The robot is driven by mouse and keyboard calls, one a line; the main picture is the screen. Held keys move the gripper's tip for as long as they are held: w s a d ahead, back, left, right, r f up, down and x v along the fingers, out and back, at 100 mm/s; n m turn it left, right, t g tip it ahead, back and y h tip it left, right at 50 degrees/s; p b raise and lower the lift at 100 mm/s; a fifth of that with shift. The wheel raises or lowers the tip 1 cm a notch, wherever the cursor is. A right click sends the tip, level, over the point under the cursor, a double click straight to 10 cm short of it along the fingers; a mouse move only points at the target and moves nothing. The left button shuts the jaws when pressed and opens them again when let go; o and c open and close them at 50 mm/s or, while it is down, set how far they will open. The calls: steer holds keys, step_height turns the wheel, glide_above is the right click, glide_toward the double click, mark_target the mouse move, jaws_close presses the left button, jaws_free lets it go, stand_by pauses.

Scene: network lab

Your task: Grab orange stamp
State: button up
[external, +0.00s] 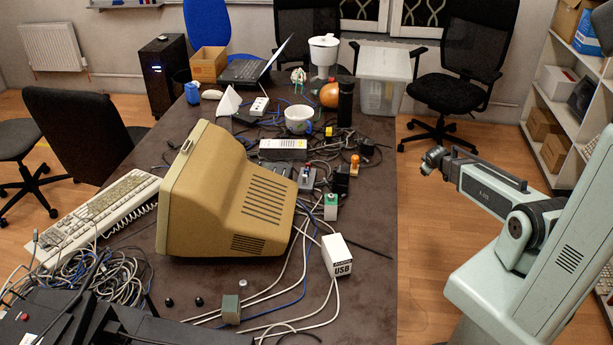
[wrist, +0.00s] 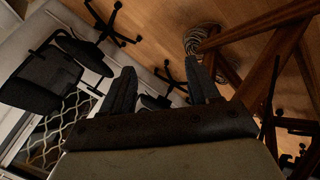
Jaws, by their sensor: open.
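A small orange stamp (external: 354,163) stands upright on the dark table, right of the middle, among cables and small devices. My gripper (external: 433,160) is right of the table's right edge in the external view, apart from the stamp and with floor behind it. In the wrist view my gripper (wrist: 163,82) has its two fingers spread wide with nothing between them. The stamp is not seen in the wrist view.
A white USB box (external: 337,256) and a beige monitor (external: 225,195) are nearer. Cables lie around. The table's front right is fairly clear.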

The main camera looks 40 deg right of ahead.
steer(key=w+d+r+m, duration=0.2)
steer(key=w+r, duration=0.2)
steer(key=r, duration=0.2)
steer(key=w+a+r+m+y, duration=0.2)
steer(key=w+a+r+m, duration=0.5)
steer(key=a+r+m, duration=0.25)
step_height(320, 180, up, 13)
steer(key=m+g+y, duration=0.4)
steer(key=m+g, duration=0.1)
steer(key=m, duration=0.4)
glide_above(356, 156)
steer(key=shift+n, duration=0.25)
steer(key=f, duration=0.7)
steer(key=shift+s, duration=0.25)
steer(key=shift+w+a+f, duration=0.1)
steer(key=shift+f, duration=1.3)
steer(key=shift+w+a+f, duration=0.1)
steer(key=shift+f, duration=1.25)
